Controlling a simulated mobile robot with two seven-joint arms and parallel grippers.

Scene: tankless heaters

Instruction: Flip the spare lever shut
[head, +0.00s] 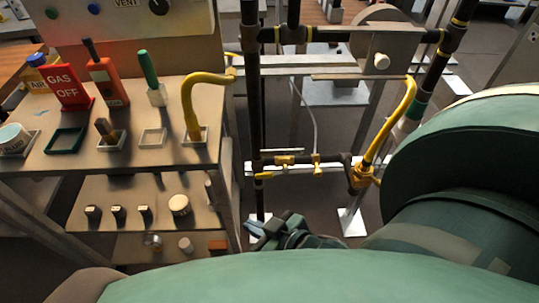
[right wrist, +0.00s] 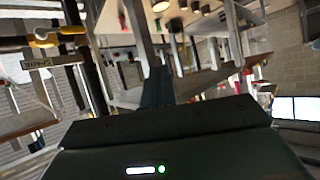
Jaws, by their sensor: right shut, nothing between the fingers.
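A pipe run (head: 335,158) with small yellow valve parts crosses low in the head view. I cannot tell for certain which part is the spare lever. My right gripper (head: 262,231) is below the pipe run, apart from it. Its fingers (right wrist: 158,87) are shut and empty. My left gripper is out of view.
A bench (head: 120,165) at the left holds a red GAS OFF sign (head: 67,87), tools and a yellow bent pipe (head: 195,105). A lower shelf (head: 110,190) bears small fittings. A dark upright pipe (head: 252,100) stands close to my right gripper. Another yellow pipe (head: 390,125) bends down at the right.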

